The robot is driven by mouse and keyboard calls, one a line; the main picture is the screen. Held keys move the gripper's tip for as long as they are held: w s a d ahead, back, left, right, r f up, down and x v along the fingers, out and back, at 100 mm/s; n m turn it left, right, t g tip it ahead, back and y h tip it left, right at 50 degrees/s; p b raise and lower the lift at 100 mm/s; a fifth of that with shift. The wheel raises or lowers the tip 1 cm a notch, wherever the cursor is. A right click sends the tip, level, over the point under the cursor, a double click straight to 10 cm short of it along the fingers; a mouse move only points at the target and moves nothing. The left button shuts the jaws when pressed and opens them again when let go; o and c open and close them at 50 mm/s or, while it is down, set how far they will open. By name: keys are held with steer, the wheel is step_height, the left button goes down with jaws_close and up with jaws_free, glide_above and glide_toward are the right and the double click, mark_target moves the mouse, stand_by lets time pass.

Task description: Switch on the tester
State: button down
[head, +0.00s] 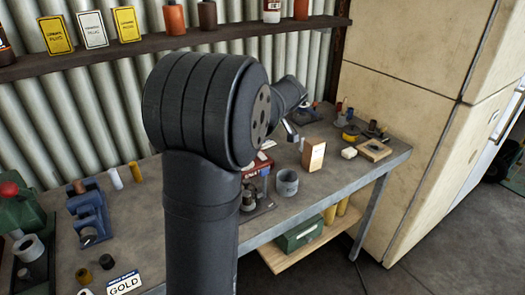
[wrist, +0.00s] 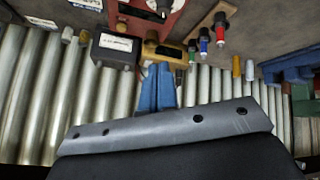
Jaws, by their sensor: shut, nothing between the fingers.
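A red box (wrist: 172,20) with a dark window on its face is at the top of the wrist view; it looks like the tester. A yellow-brown block (wrist: 168,52) with a dark part lies just below it, and I cannot tell whether this belongs to it. My gripper (wrist: 158,70) shows as two blue fingers pressed together, with nothing between them. Its tips point towards the yellow-brown block; I cannot tell whether they touch. In the head view, a red object (head: 258,162) is partly hidden behind my arm. I cannot make out a switch or its position.
A black box with a white label (wrist: 115,48) stands left of the fingers. Blue, red and green plugs (wrist: 204,38) are to the right. The grey bench (head: 335,150) also bears a wooden block (head: 313,154) and a grey cup (head: 287,183). A corrugated wall stands behind.

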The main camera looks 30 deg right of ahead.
steer(key=s+d+f+m+t+h, duration=0.1)
steer(key=s+d+f+m+t, duration=0.2)
steer(key=d+m, duration=0.3)
steer(key=shift+s+m, duration=0.25)
steer(key=shift+m, duration=0.15)
steer(key=shift+d, duration=0.1)
steer(key=x, duration=1)
steer(key=shift+d, duration=0.1)
steer(key=shift+w+f, duration=0.2)
steer(key=shift+f, duration=1.05)
steer(key=shift+w+f, duration=0.1)
steer(key=shift+f, duration=0.65)
